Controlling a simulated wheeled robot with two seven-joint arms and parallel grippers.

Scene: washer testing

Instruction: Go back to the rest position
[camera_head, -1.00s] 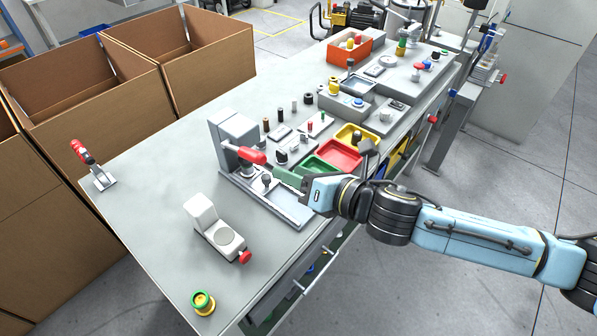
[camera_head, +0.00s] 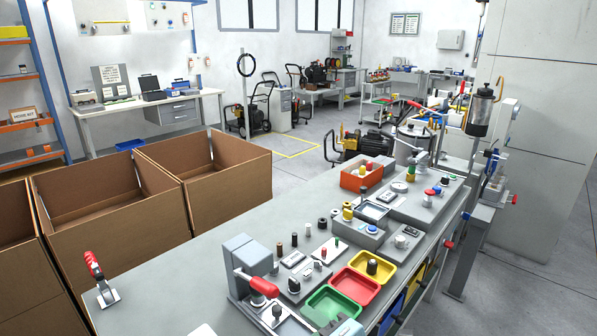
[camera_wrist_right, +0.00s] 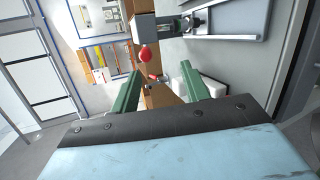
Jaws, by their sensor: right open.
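In the head view my right gripper (camera_head: 345,328) shows only as a small part at the bottom edge, just in front of the green tray (camera_head: 331,305). In the right wrist view its two green fingers stand apart, and the gripper (camera_wrist_right: 160,68) is open with nothing between the fingers. A fixture with a red handle (camera_head: 263,287) stands to its left on the bench (camera_head: 190,280). A red ball knob (camera_wrist_right: 144,53) shows beyond the fingers in the wrist view. My left gripper is in neither view.
A red tray (camera_head: 354,285) and a yellow tray (camera_head: 388,268) lie behind the green one. A red toggle clamp (camera_head: 95,268) stands at the bench's left. Cardboard boxes (camera_head: 110,220) line the left side. Open floor (camera_head: 530,270) lies to the right.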

